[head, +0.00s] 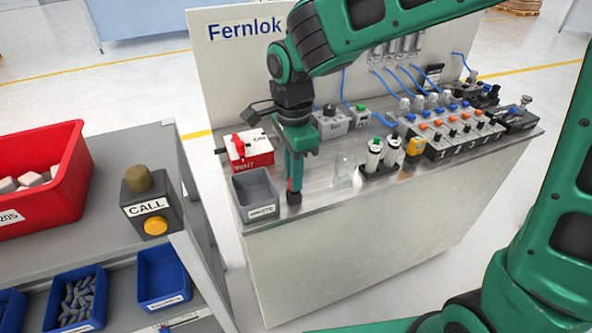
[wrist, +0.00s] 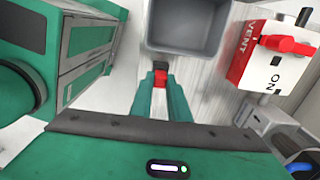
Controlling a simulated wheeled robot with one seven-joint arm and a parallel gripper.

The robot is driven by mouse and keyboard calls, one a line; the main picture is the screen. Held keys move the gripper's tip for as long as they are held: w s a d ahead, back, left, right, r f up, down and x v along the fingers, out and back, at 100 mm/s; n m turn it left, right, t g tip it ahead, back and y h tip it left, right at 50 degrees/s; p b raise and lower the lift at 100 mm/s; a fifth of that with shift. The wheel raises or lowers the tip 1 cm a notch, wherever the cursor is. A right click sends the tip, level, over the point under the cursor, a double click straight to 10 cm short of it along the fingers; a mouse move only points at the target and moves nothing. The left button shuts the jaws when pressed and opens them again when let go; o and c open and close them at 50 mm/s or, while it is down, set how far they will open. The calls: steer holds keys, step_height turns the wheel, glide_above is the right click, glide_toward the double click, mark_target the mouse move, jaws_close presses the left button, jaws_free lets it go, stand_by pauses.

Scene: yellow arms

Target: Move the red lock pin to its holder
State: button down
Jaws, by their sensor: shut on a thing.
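My gripper (head: 293,190) points down over the front left edge of the Fernlok bench, just right of a grey open bin (head: 254,187). In the wrist view its two green fingers (wrist: 162,82) are shut on the small red lock pin (wrist: 162,78), which has a dark end. The pin also shows as a red spot between the fingertips in the head view (head: 291,183). The fingers hide most of it. I cannot tell which fixture is its holder. A red and white VENT box with a red handle (head: 247,150) stands behind the bin.
Right of my gripper stand a clear small stand (head: 343,170), white cylinders (head: 375,152) and a yellow device (head: 415,148). A row of valves with blue tubes (head: 450,130) fills the bench's right. A CALL button box (head: 153,207) and red bin (head: 40,165) sit on the left shelf.

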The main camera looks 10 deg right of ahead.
steer(key=shift+f, duration=0.45)
stand_by(0.3)
steer(key=c, duration=1.6)
jaws_free()
steer(key=shift+r, duration=4.5)
